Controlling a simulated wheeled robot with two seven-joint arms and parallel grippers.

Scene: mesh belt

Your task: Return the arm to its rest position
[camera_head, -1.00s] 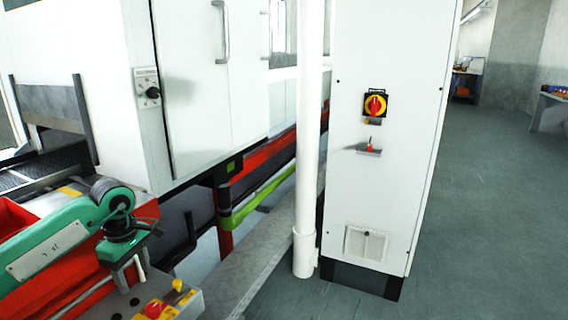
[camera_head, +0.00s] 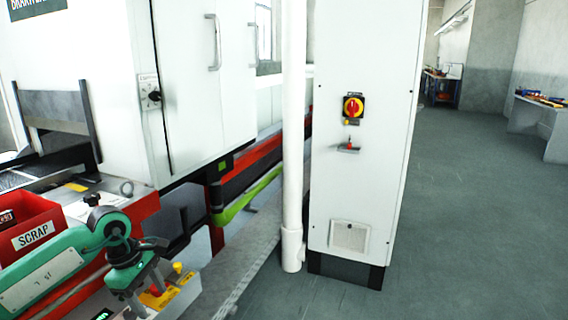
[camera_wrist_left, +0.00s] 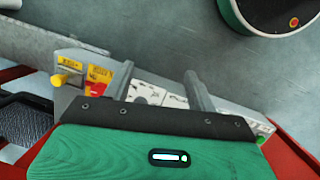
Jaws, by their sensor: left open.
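My left arm (camera_head: 65,265) is green and dark and comes in from the lower left of the head view. Its gripper (camera_head: 150,296) points down, open with nothing between the fingers, in front of a control box (camera_head: 185,292) with yellow and red buttons. In the left wrist view the two grey fingers (camera_wrist_left: 158,76) stand apart, with the box's panel (camera_wrist_left: 150,93) behind them. I cannot tell the exact gap between fingers and panel. My right gripper is in neither view.
A red SCRAP bin (camera_head: 33,224) is beside the left arm. A white machine housing (camera_head: 190,80) stands behind. A white pipe (camera_head: 293,150) and a tall cabinet (camera_head: 365,190) with a red-yellow switch (camera_head: 353,108) stand right of it. The floor (camera_head: 470,220) at right is clear.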

